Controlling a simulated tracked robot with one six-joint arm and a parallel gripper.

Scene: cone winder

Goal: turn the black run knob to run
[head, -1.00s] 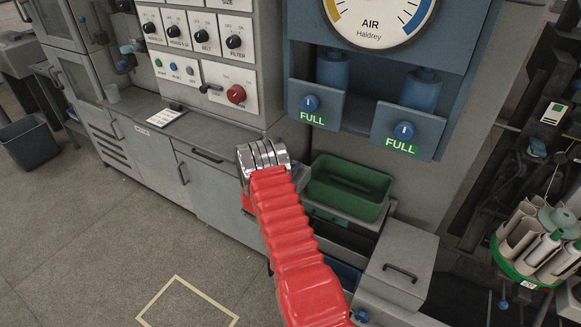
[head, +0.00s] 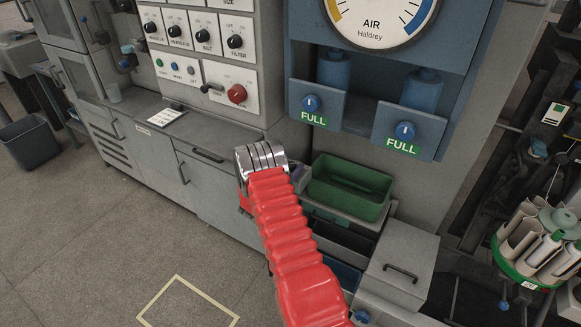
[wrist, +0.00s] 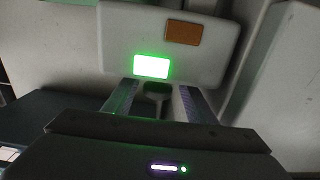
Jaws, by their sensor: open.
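In the wrist view, a dark knob (wrist: 156,98) stands on a pale panel (wrist: 208,62), below a lit green lamp (wrist: 151,66) and an orange lamp (wrist: 182,33). I cannot read any label by this knob. My gripper (wrist: 157,92) is open, with one finger on each side of the knob. The fingers look apart from it, though how near they are is hard to tell. In the head view, my arm hides the gripper and this knob.
In the head view, a control panel at upper left holds several black knobs (head: 235,41) and a red knob (head: 237,93). A green bin (head: 348,187) sits right of my arm. Blue FULL valves (head: 311,103) are above. A yellow-marked floor square (head: 187,307) lies in front.

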